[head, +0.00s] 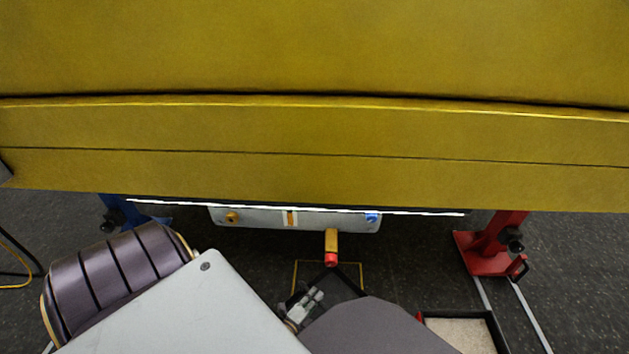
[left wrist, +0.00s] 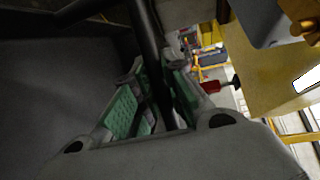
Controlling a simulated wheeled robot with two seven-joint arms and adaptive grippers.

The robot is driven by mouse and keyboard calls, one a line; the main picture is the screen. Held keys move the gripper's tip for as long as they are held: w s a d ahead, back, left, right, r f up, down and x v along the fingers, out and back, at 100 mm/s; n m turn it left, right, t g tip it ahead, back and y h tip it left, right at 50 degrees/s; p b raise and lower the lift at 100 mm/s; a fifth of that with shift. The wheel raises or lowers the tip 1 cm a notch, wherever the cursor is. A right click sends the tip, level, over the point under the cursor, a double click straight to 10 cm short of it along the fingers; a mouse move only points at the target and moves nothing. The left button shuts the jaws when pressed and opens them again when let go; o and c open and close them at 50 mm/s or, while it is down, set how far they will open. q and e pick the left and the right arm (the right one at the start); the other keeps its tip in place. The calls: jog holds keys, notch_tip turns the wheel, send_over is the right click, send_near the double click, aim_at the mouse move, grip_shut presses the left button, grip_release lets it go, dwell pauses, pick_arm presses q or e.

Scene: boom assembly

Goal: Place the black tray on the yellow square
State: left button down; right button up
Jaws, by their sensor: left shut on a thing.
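My left gripper (head: 308,302) reaches in near the bottom middle of the head view. In the left wrist view its green-padded fingers (left wrist: 155,105) are shut on a black bar-like edge of the black tray (left wrist: 148,40). In the head view a dark part of the black tray (head: 346,286) shows just beyond the gripper, and my own arm hides the rest. The yellow square (head: 362,272) is a thin outline on the dark floor. The tray overlaps its near part in the picture; I cannot tell its height above the floor. My right gripper is not in view.
A big yellow boom (head: 310,130) spans the top. A red-tipped peg (head: 331,245) hangs below it, close above the square. A red stand (head: 487,250) is at right, a blue stand (head: 125,212) at left. A black-rimmed bin with pale contents (head: 462,333) stands lower right.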

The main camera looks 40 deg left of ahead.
pick_arm(q)
jog(key=shift+f+b, duration=0.5)
jog(key=shift+f, duration=0.25)
jog(key=c, duration=1.5)
grip_release()
jog(key=shift+s, duration=0.1)
